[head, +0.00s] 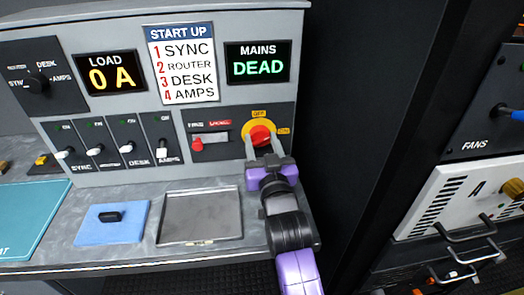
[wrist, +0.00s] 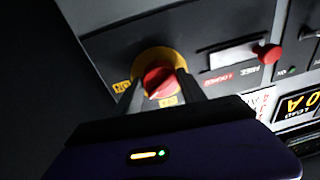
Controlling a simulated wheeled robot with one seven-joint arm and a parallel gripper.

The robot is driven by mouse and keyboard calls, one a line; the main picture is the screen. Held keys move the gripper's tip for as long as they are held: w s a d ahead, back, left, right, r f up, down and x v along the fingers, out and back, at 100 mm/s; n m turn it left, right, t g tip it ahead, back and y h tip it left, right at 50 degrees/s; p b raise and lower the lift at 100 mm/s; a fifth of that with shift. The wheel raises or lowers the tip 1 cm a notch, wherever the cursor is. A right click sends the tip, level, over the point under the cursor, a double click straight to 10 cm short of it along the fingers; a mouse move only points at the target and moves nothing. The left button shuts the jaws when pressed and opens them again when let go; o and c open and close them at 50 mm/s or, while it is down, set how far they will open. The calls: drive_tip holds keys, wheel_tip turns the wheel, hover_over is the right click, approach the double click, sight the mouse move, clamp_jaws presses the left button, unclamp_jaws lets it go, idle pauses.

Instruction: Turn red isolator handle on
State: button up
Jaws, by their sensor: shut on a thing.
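The red isolator handle (head: 260,135) sits on a round yellow plate on the dark lower right part of the console panel. An OFF label shows above it and another yellow label at its right. My gripper (head: 263,148) reaches up to it from below, with one finger on each side, shut on the handle. In the wrist view the red handle (wrist: 158,80) shows between my two fingers (wrist: 155,92), in front of the yellow plate. The fingers hide part of the handle's sides. The MAINS display (head: 257,63) reads DEAD in green.
A red knob (head: 197,144) with a slot sits left of the handle. Several switches (head: 97,150) line the panel further left. A dark rack side stands close at the right.

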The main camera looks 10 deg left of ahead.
drive_tip(key=m+b, duration=0.1)
drive_tip(key=m, duration=0.1)
drive_tip(key=m+b, duration=0.1)
drive_tip(key=b, duration=0.1)
drive_tip(key=shift+a+f+m, duration=0.15)
drive_tip(key=shift+f+m, duration=0.15)
drive_tip(key=shift+m, duration=0.1)
drive_tip(key=shift+r+m+h+b, duration=0.1)
drive_tip(key=shift+m+h+b, duration=0.4)
drive_tip(key=shift+m+b, duration=0.85)
drive_tip(key=shift+r+m, duration=0.1)
drive_tip(key=shift+m, duration=0.15)
drive_tip(key=o, duration=1.4)
drive_tip(key=shift+c, duration=0.2)
drive_tip(key=shift+s, duration=0.15)
drive_tip(key=v, duration=0.7)
drive_tip(key=shift+s+b, duration=0.3)
drive_tip(key=shift+b, duration=0.1)
